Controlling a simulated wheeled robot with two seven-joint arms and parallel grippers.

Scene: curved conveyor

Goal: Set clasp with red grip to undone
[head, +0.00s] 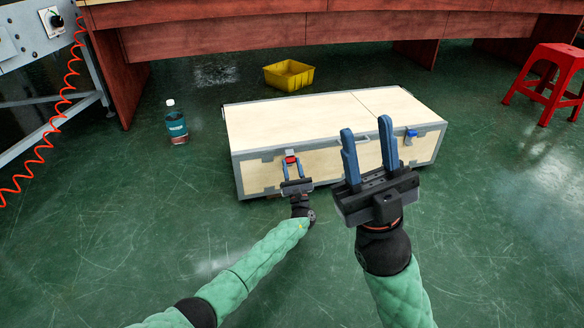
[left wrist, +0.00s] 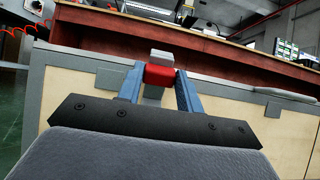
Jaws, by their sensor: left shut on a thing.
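A pale wooden case (head: 310,120) with grey metal edging sits on the green floor. The clasp with the red grip (head: 291,159) is on its front face, left of the middle. It also shows in the left wrist view as a red block (left wrist: 159,75) on a grey clasp. My left gripper (head: 292,165) is shut on the red grip, one blue finger on each side. A clasp with a blue grip (head: 411,133) is on the front face at the right. My right gripper (head: 369,150) is open and empty, in front of the case near the blue-grip clasp.
A yellow bin (head: 289,75) stands behind the case. A bottle (head: 175,123) stands to the left, and a red stool (head: 551,80) at the far right. A red-brown bench (head: 220,42) runs along the back. The floor around the case is mostly clear.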

